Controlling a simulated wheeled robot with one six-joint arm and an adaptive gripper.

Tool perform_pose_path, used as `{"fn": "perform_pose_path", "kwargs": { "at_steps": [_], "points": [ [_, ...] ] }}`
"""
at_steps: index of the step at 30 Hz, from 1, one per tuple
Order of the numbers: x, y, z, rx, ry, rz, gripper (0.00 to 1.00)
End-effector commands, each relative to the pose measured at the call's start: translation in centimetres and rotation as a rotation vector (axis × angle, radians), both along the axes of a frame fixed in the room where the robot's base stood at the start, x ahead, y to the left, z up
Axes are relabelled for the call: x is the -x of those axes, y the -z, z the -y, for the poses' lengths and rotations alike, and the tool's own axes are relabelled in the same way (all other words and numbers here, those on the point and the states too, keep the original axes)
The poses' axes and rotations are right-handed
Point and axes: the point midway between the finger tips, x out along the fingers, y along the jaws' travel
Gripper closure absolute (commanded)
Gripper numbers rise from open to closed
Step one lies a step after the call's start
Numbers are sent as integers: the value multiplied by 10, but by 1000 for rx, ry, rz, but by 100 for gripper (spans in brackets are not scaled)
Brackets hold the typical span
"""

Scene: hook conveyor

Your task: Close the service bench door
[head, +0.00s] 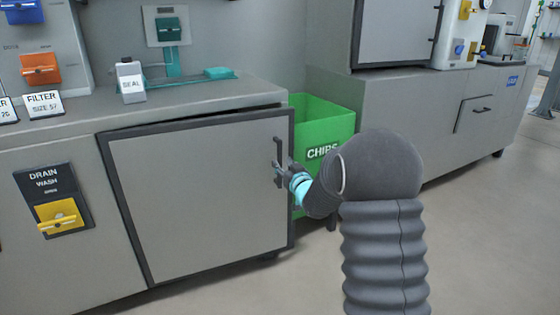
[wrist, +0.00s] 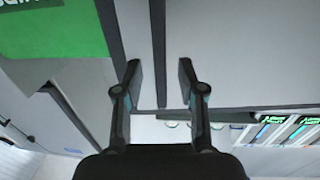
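The service bench door (head: 195,195) is a grey panel with a dark frame on the bench front. Its dark upright handle (head: 277,155) is near the right edge. My gripper (head: 283,172) is at the handle's lower part, partly hidden by my wrist. In the wrist view my gripper (wrist: 159,78) is open, its two fingers apart. A thin dark bar (wrist: 158,45), apparently the handle, runs between them in the picture; contact is not clear. The door face (wrist: 225,50) also shows there.
A green CHIPS bin (head: 322,122) stands just right of the door, also in the wrist view (wrist: 50,30). The bench top (head: 215,95) carries a SEAL bottle (head: 130,82). A yellow DRAIN valve (head: 60,218) is left of the door. The floor (head: 480,230) at right is clear.

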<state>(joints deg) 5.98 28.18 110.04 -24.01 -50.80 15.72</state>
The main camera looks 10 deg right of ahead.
Motion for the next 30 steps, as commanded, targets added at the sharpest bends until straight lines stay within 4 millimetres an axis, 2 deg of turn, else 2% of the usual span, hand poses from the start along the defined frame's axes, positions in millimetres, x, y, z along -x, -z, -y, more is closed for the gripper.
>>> {"fn": "perform_pose_path", "kwargs": {
  "at_steps": [3,7,19,24,30],
  "points": [
    [-17,0,-4,0,-1,0,60],
    [-28,0,-7,0,-1,0,60],
    [-34,0,-7,0,0,-1,60],
    [-34,0,-7,0,0,-1,100],
    [-34,0,-7,0,0,0,100]
  ]
}}
